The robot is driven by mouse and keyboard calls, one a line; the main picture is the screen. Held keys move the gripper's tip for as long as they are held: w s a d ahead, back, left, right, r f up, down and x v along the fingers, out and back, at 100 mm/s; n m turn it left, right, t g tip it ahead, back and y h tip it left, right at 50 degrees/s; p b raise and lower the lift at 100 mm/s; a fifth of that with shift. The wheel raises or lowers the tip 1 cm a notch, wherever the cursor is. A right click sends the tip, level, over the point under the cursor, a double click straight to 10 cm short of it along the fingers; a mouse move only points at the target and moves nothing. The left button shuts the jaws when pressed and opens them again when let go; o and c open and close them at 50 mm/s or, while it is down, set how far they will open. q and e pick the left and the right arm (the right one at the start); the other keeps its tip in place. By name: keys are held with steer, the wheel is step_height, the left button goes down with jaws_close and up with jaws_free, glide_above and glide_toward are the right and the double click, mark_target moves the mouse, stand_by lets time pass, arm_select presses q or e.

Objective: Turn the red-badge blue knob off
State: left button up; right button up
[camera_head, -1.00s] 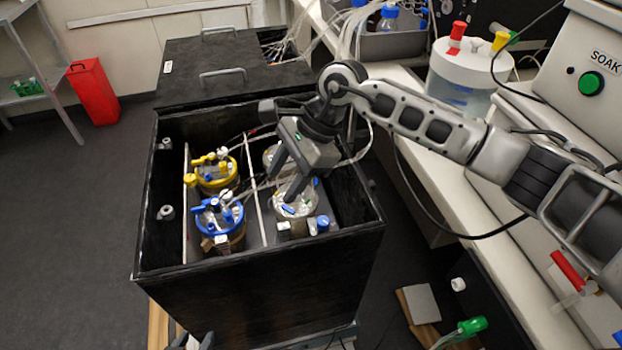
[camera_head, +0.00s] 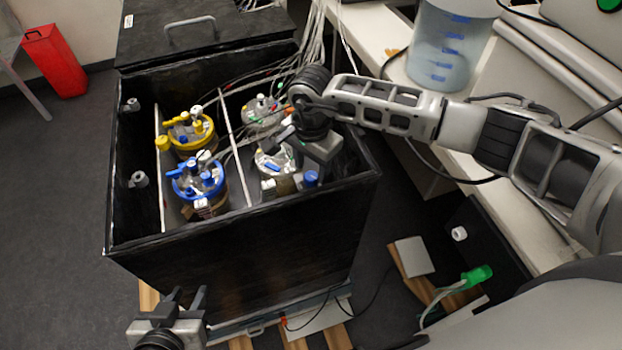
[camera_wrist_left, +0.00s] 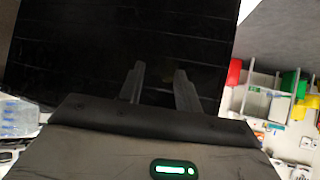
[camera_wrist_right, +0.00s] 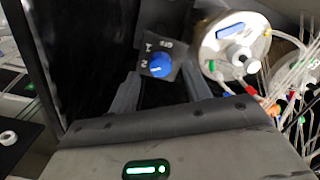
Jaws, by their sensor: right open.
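A round blue knob (camera_wrist_right: 160,66) on a dark square plate with white marks, "2" among them, shows in the right wrist view. In that picture it lies between the spread fingertips of my right gripper (camera_wrist_right: 160,76); I see no contact. In the head view a blue knob (camera_head: 311,178) is at the box's front right, beside a clear-lidded vessel (camera_head: 272,158). My right gripper (camera_head: 288,164) is open above that area. No red badge is clear to see. My left gripper (camera_head: 187,297) is open and empty outside the box's front, also in the left wrist view (camera_wrist_left: 159,72).
The black open box (camera_head: 230,235) has high walls around the vessels. A blue-ringed vessel (camera_head: 200,185) and a yellow-ringed one (camera_head: 190,130) stand left of a divider (camera_head: 238,150). Tubes and cables run at the back. A white bench (camera_head: 430,170) lies to the right.

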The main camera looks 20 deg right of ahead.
mark_target(311, 179)
step_height(311, 179, down, 2)
steer(key=shift+f+b, duration=0.1)
steer(key=shift+b, duration=0.3)
steer(key=shift+f, duration=0.2)
steer(key=c, duration=1)
